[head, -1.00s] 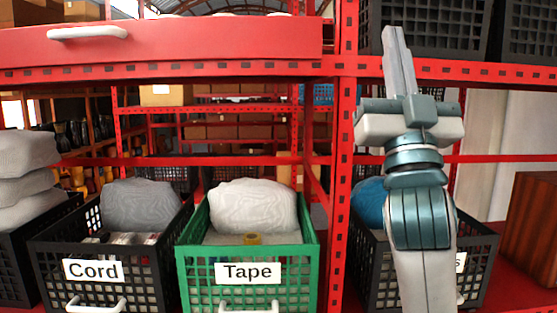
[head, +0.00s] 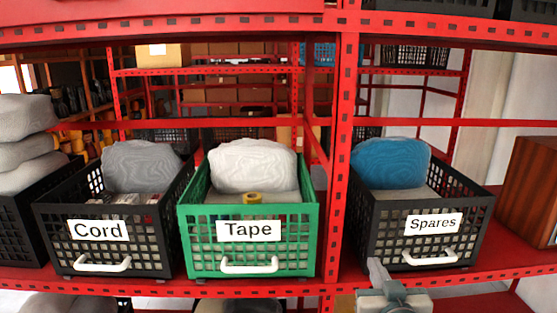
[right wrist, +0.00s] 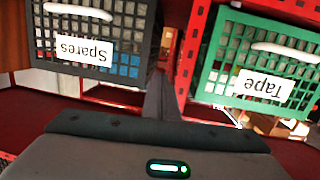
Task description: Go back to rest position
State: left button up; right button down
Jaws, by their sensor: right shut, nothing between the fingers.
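My right gripper (head: 377,270) shows at the bottom edge of the head view, low in front of the red shelf edge and below the Spares crate. Its fingers are shut and empty. In the right wrist view the shut fingers (right wrist: 159,94) point between the black Spares crate (right wrist: 92,72) and the green Tape crate (right wrist: 212,85), which appear upside down. The gripper looks apart from both crates. Most of the right arm is below the head view. My left gripper is in neither view.
The shelf holds the black Cord crate (head: 60,225), the green Tape crate (head: 187,240) and the black Spares crate (head: 375,235). A red upright (head: 344,170) stands between Tape and Spares. Grey sacks (head: 25,145) are at left, a wooden box (head: 530,190) at right.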

jog(key=s+d+f+n+g, duration=0.1)
jog(key=s+f+g, duration=0.2)
jog(key=s+f, duration=0.65)
jog(key=s+f+g, duration=0.4)
jog(key=s+f, duration=0.2)
jog(key=f, duration=0.7)
jog(key=s+f+n+g+y, duration=0.1)
jog(key=s+f+g, duration=0.2)
jog(key=s+f, duration=0.55)
jog(key=s+f+g, duration=0.3)
jog(key=s, duration=1)
jog(key=s+f+x, duration=0.1)
jog(key=s+x, duration=0.1)
jog(key=x, duration=1)
jog(key=s+a+x, duration=0.1)
jog(key=s+x, duration=0.1)
jog(key=x, duration=1)
jog(key=s+f, duration=0.5)
jog(key=f, duration=0.4)
jog(key=s+f+n, duration=0.1)
jog(key=s+f, duration=0.5)
jog(key=f, duration=0.3)
jog(key=shift+s+d+f+y, duration=0.2)
jog(key=shift+d+f+y, duration=0.1)
